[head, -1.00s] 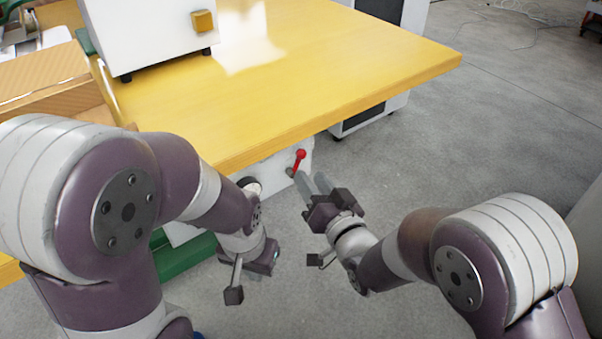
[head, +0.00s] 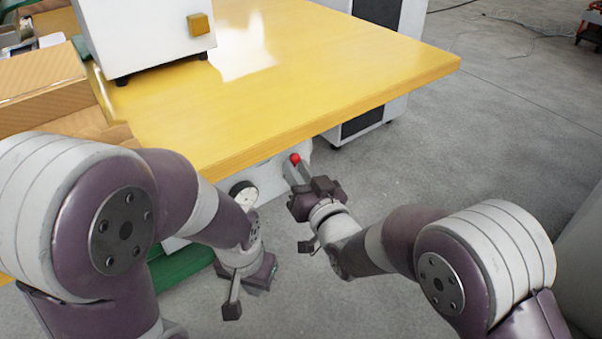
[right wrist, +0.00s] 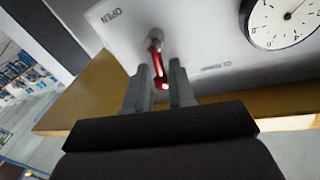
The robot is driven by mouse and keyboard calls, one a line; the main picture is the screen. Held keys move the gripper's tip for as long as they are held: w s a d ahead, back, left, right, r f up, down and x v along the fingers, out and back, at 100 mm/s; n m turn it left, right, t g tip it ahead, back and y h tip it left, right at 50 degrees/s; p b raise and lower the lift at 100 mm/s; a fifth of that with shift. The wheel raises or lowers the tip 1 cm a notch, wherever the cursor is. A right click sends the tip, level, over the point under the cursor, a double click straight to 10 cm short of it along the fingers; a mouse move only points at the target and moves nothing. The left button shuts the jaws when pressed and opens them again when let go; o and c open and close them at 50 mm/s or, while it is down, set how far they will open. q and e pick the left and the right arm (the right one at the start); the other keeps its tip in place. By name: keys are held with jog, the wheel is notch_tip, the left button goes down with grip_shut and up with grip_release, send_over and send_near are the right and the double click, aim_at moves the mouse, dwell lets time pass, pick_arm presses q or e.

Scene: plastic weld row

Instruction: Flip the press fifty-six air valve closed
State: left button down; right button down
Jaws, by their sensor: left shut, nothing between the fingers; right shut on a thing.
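The air valve has a red lever (right wrist: 161,68) on a pale panel (right wrist: 200,30) marked "OPEN", below the yellow table's front edge. In the head view the lever's red knob (head: 295,159) shows just past my right gripper (head: 297,172). In the right wrist view my right gripper (right wrist: 160,92) is shut on the lever, one finger on each side of it. My left gripper (head: 232,310) is shut and empty, hanging low to the left, apart from the panel. The part of the lever between the fingers is partly hidden.
A round dial gauge (head: 244,194) sits on the panel left of the valve; it also shows in the right wrist view (right wrist: 282,18). The yellow tabletop (head: 300,90) overhangs the panel. A white machine (head: 140,35) and cardboard boxes (head: 45,85) stand on it.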

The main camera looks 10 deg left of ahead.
jog(key=n, duration=0.3)
jog(key=shift+s+a+y+b, duration=0.25)
jog(key=shift+s+y+b, duration=0.1)
jog(key=shift+y, duration=0.05)
jog(key=c, duration=1.1)
grip_release()
jog(key=shift+c, duration=0.2)
pick_arm(q)
jog(key=shift+f, duration=0.6)
